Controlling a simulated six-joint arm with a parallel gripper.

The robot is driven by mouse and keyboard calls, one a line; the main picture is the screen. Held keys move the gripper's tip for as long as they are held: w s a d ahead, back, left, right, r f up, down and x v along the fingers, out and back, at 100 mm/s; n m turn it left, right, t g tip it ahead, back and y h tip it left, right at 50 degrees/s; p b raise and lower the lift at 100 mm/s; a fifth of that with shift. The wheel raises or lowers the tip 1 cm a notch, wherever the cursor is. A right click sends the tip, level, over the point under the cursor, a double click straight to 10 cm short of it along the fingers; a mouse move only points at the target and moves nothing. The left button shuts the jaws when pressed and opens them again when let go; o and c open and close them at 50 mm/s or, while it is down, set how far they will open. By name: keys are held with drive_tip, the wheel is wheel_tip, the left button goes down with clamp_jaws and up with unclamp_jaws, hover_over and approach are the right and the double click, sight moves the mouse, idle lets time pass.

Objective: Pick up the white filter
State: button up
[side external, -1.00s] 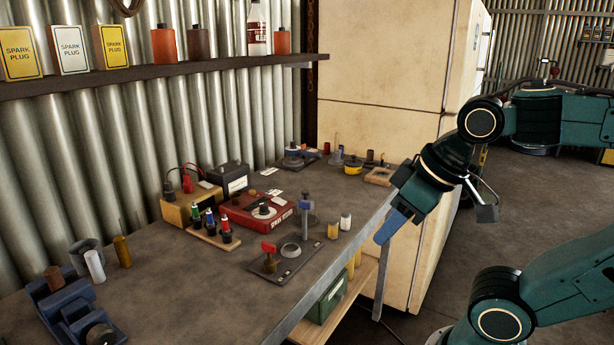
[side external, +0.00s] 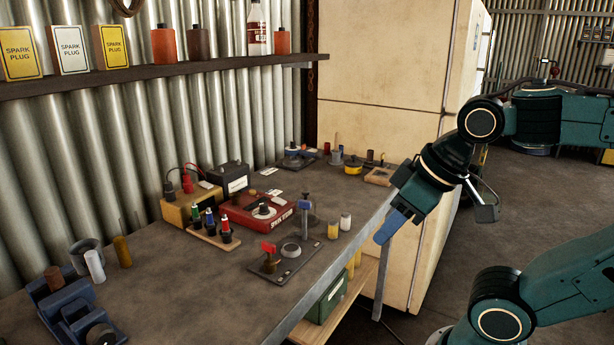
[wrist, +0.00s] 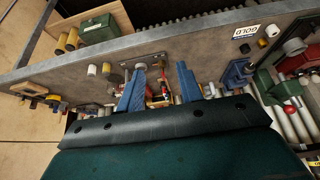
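A small white cylinder (side external: 346,221), which looks like the white filter, stands upright near the bench's front edge. A yellow one (side external: 333,230) stands just beside it. In the wrist view the white cylinder (wrist: 92,70) lies left of my fingers, beside the yellow one (wrist: 106,69). A taller white cylinder (side external: 95,266) stands at the far left by the blue vise. My gripper (side external: 392,227) hangs off the bench's front edge, right of the small white cylinder and apart from it. In the wrist view its two blue fingers (wrist: 158,85) are spread with nothing held between them.
The bench (side external: 205,300) is clear at its front left. A dark plate with a red-topped part (side external: 268,258), a red box (side external: 255,212) and a blue upright tool (side external: 304,215) stand mid-bench. A beige cabinet (side external: 385,80) rises behind my gripper. A green box (side external: 327,300) sits below.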

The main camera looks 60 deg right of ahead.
drive_tip(key=shift+o, duration=0.2)
drive_tip(key=shift+o, duration=1.4)
